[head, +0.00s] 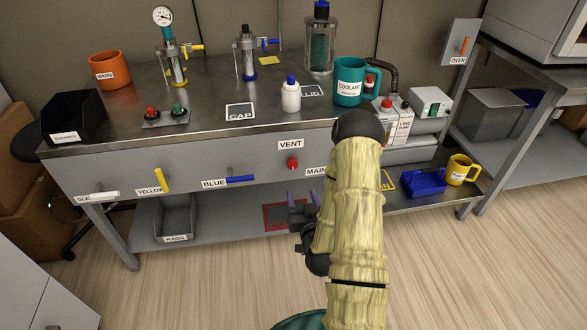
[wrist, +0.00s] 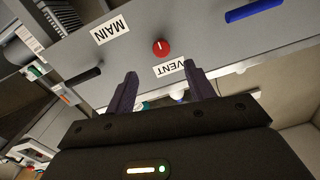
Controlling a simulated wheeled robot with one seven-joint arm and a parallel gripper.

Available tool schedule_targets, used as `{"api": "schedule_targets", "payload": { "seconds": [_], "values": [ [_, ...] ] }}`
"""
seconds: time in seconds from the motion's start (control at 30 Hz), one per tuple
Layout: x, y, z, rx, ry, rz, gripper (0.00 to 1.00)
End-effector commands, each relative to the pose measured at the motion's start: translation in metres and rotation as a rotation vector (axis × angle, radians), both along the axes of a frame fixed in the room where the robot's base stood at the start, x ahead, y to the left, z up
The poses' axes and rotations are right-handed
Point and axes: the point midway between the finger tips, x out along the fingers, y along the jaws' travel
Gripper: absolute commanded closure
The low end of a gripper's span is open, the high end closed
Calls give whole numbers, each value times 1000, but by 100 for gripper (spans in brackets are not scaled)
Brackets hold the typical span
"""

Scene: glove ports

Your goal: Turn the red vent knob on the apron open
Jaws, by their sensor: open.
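The red vent knob (head: 292,163) is on the grey apron (head: 120,176) of the bench, below the VENT label (head: 291,144). In the wrist view the picture is upside down; the red knob (wrist: 160,47) shows a pale line on its face, beside the VENT label (wrist: 170,67). My gripper (head: 303,200) is open and empty, in front of and a little below the knob in the head view. In the wrist view its two fingers (wrist: 158,85) stand apart, with the knob ahead between their lines. The fingers do not touch it.
A blue lever (head: 240,179) and a yellow lever (head: 161,180) stick out from the apron to the left. The MAIN label (head: 316,171) is right of the knob, and a dark handle (wrist: 83,76) shows near it. A lower shelf (head: 225,228) lies beneath.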

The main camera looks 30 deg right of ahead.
Motion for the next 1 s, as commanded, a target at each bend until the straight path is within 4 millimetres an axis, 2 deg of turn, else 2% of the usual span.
{"api": "schedule_targets", "payload": {
  "seconds": [0.27,0.37,1.0],
  "values": [
    [13,-3,9,-2,-29,-5,46],
    [17,-6,4,0,-29,-9,46],
    [36,-11,4,-1,-29,-8,46]
  ]
}}
